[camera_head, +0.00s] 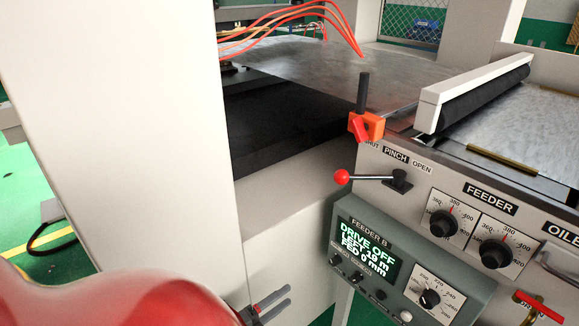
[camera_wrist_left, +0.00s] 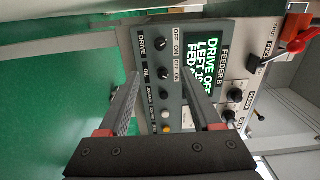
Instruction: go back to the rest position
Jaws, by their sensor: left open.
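My left gripper (camera_head: 289,296) is at the bottom of the head view, low and left of the feeder B panel (camera_head: 375,257). Its two grey fingers are apart with nothing between them. In the left wrist view the open fingers (camera_wrist_left: 163,82) spread in front of the same panel, shown turned sideways. The distance to the panel is hard to judge. The panel's display (camera_head: 362,250) reads DRIVE OFF and FED 0 mm. My right gripper is in neither view.
A red-knobbed pinch lever (camera_head: 343,177) sticks out left above the panel. An orange clamp (camera_head: 366,125) and a black roller (camera_head: 484,98) stand higher. A broad white column (camera_head: 130,120) fills the left. Green floor (camera_head: 25,200) shows beyond it. Orange hoses (camera_head: 300,12) hang behind.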

